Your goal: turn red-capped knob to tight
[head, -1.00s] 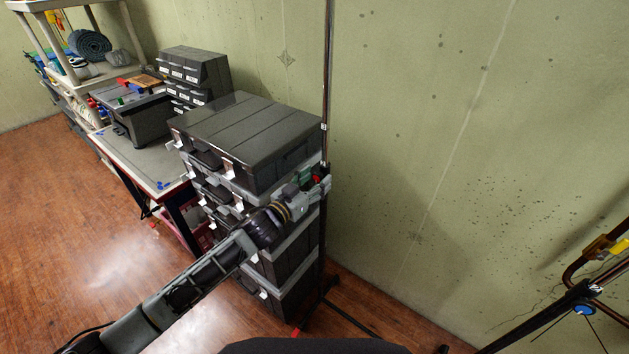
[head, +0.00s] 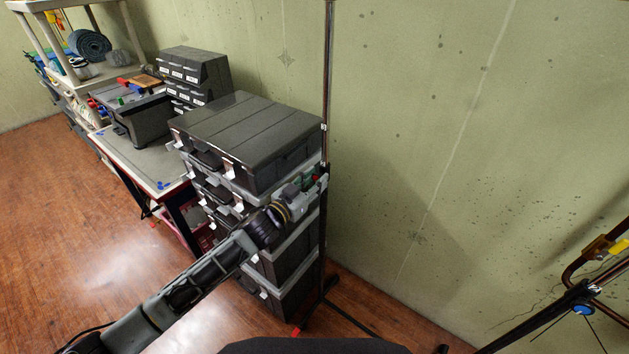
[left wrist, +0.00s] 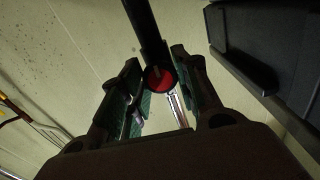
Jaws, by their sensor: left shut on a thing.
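The red-capped knob (left wrist: 159,78) shows in the left wrist view as a red disc on a dark upright pole (left wrist: 146,30). My left gripper (left wrist: 157,95) has its green-padded fingers on either side of the knob and is shut on it. In the head view my left gripper (head: 312,180) is at the thin pole (head: 328,80), beside the stack of dark cases. There the knob is mostly hidden by the fingers. My right gripper is not in view.
A stack of dark cases (head: 245,140) stands close to the left of the pole. The pole's dark base legs (head: 350,318) spread on the wooden floor. The green wall (head: 450,110) is behind. A workbench (head: 150,165) and shelf stand further left.

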